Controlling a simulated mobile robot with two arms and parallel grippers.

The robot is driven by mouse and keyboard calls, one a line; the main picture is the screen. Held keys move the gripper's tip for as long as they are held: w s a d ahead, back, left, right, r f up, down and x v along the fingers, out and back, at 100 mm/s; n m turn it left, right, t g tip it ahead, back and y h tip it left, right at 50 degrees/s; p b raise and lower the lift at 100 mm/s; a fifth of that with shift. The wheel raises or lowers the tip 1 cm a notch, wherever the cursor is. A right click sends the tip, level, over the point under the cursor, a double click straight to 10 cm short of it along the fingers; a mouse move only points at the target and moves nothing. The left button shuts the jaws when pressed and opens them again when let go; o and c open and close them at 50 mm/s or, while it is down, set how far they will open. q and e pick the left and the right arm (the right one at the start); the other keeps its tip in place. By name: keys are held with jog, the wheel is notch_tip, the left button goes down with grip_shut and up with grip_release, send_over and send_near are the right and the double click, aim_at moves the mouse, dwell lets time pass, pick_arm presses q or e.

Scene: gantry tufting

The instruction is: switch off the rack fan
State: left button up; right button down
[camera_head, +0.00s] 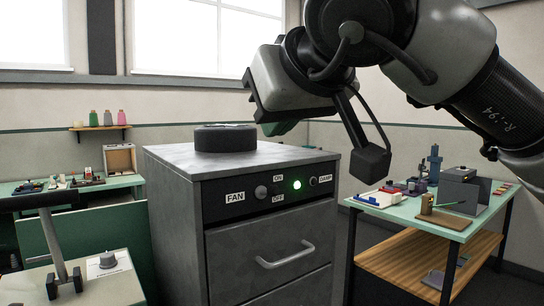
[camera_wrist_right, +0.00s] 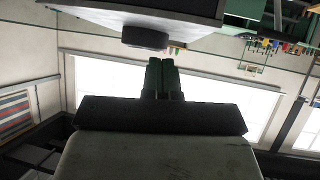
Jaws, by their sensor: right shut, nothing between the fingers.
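A grey metal cabinet (camera_head: 185,165) stands in the middle of the head view, with a dark control strip (camera_head: 235,212) across its upper front. The strip has a FAN label (camera_head: 235,197), a small round switch (camera_head: 261,192) beside it, and ON and OFF labels one above the other. A green light (camera_head: 297,185) glows to their right. The switch's exact position is too small to tell. My right gripper (camera_head: 280,128) is above and behind the cabinet top, apart from the strip. In the right wrist view its green fingers (camera_wrist_right: 161,76) are together and empty. My left gripper is not in view.
A dark round disc (camera_head: 225,138) sits on the cabinet top, near my right gripper. A second small knob (camera_head: 313,181) is at the strip's right. A cluttered green table (camera_head: 400,213) stands right. A console with a lever (camera_head: 58,245) is at lower left.

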jog(key=shift+s+d+r, duration=0.15)
jog(key=shift+s+r, duration=0.2)
jog(key=shift+r, duration=0.45)
jog(key=shift+s+d+r, duration=0.1)
jog(key=shift+s+r, duration=0.25)
jog(key=shift+r, duration=0.4)
